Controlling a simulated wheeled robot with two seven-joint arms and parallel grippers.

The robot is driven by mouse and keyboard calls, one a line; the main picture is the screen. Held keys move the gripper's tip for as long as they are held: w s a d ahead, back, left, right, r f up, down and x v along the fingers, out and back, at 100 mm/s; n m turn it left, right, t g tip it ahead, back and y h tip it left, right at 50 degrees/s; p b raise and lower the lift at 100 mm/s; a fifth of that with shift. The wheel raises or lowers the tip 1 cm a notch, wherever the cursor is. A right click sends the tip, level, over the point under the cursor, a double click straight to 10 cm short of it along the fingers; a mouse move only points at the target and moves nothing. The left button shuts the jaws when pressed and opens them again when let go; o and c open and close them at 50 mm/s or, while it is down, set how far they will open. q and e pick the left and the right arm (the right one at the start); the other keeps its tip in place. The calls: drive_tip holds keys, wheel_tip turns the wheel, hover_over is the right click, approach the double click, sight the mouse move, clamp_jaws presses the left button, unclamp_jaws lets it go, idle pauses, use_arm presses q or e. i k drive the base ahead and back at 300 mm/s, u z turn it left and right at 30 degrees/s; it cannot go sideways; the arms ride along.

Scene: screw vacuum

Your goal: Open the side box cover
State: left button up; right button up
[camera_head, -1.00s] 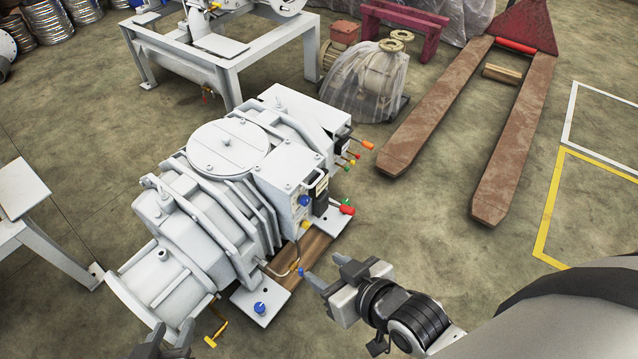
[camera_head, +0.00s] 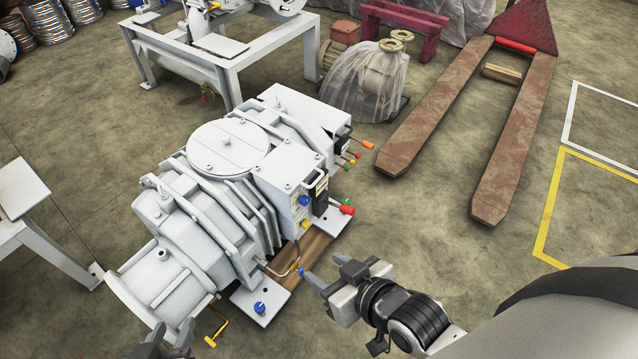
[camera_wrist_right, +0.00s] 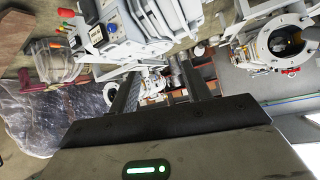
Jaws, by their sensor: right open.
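The white screw vacuum machine (camera_head: 232,205) stands in the middle left of the head view. Its side box (camera_head: 291,182) has a flat top cover and a side panel with blue, red and yellow knobs, and it looks closed. The box also shows upside down at the top left of the right wrist view (camera_wrist_right: 97,36). My right gripper (camera_head: 323,270) is open and empty, in front of and apart from the machine, lower right of the box. My left gripper (camera_head: 165,344) shows only partly at the bottom edge; its fingertips are too unclear to judge.
A second white machine frame (camera_head: 222,65) stands behind. A plastic-wrapped pump (camera_head: 372,82) and a rusty pallet jack (camera_head: 440,105) stand behind to the right. A white table (camera_head: 22,190) is at the left edge.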

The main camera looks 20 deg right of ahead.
sight(286, 167)
drive_tip(key=u, duration=2.05)
drive_tip(key=k, duration=1.05)
drive_tip(key=z, duration=1.65)
drive_tip(key=i, duration=1)
drive_tip(key=z, duration=0.05)
